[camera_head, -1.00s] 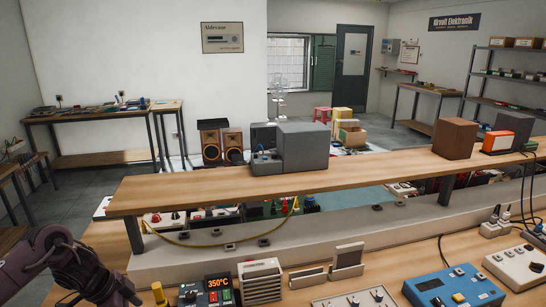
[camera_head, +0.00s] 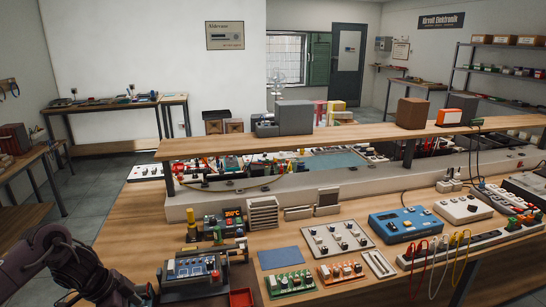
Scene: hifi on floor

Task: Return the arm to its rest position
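My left arm, dark and purplish, comes in from the lower left corner. Its end with the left gripper (camera_head: 146,294) is low in the picture, at the near left part of the wooden workbench (camera_head: 130,232). The fingers are too small and dark to tell open from shut, and I see no object held there. The gripper is just left of a dark device in a holder (camera_head: 196,270); whether they touch I cannot tell. My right arm and gripper are not in view.
On the bench are a blue instrument (camera_head: 402,223), a blue mat (camera_head: 280,257), green (camera_head: 290,283) and orange (camera_head: 341,271) circuit boards, a red tray (camera_head: 241,298) and a soldering station (camera_head: 222,222). A raised wooden shelf (camera_head: 350,136) crosses behind. Floor (camera_head: 100,190) shows at left.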

